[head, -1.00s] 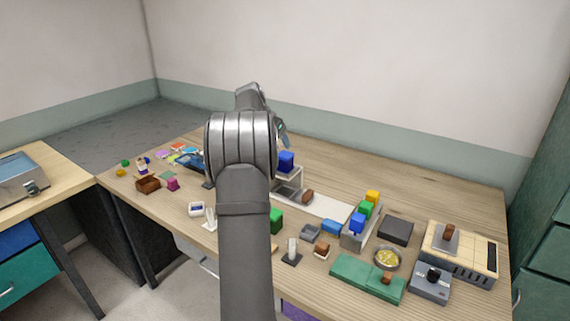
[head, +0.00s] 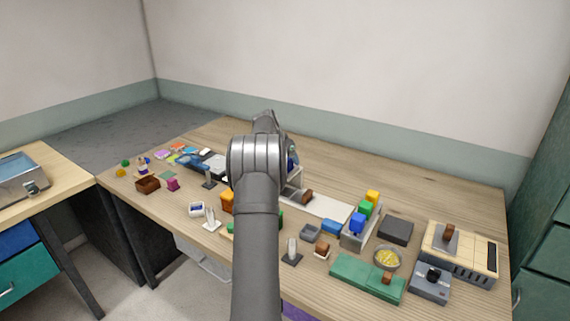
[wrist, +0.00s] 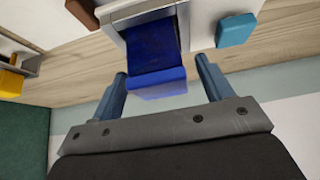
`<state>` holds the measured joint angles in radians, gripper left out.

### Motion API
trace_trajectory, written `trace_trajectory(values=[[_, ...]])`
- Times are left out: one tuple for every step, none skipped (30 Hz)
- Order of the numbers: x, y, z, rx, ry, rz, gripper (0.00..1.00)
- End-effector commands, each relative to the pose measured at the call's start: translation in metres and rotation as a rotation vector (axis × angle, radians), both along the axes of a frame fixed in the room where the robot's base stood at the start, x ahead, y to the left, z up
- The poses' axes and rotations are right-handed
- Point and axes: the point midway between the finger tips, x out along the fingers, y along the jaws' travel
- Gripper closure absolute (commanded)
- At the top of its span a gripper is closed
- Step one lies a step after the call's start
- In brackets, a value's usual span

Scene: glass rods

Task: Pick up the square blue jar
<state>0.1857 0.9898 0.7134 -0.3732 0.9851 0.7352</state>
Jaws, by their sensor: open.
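The square blue jar (wrist: 155,50) is in the middle of the wrist view, by a pale stand (wrist: 118,15). My gripper (wrist: 161,72) is open, with one finger on each side of the jar's near end. A gap shows between each finger and the jar, and the jaws are not closed on it. In the head view, only a sliver of the blue jar (head: 292,161) shows beside my arm, which hides most of it and the gripper.
A rack with yellow, green and blue blocks (head: 358,224) stands to the right on the table (head: 440,190). A dark grey box (head: 396,230) is beside it. In the wrist view, a teal block (wrist: 236,30) lies right of the jar and a brown block (wrist: 83,12) left.

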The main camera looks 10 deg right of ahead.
Motion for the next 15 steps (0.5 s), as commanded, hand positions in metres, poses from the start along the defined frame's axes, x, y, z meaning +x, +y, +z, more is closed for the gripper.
trace_trajectory(values=[[0.0001,0.0000,0.0005,0.000,-0.001,0.001,0.27],[0.0001,0.0002,0.0007,0.000,-0.001,0.001,0.27],[0.0001,0.0002,0.0007,0.000,-0.001,0.001,0.27],[0.0000,0.0003,0.0006,0.000,-0.001,0.001,0.27],[0.0000,0.0003,0.0006,0.000,-0.001,0.001,0.31],[0.0000,0.0003,0.0006,0.000,-0.001,0.001,0.39],[0.0000,0.0003,0.0007,0.000,-0.001,0.001,0.45],[0.0000,0.0003,0.0007,0.000,-0.001,0.001,0.51],[0.0000,0.0003,0.0007,0.000,-0.001,0.001,0.59],[0.0000,0.0003,0.0007,0.000,-0.001,0.001,0.65],[0.0000,0.0003,0.0007,0.000,-0.001,0.001,0.70],[0.0000,0.0003,0.0007,-0.001,-0.001,0.000,0.78],[0.0000,0.0003,0.0007,-0.001,-0.001,0.000,0.82],[0.0001,0.0003,0.0015,-0.001,-0.002,0.001,0.82],[0.0001,0.0003,0.0015,-0.001,-0.002,0.001,0.82]])
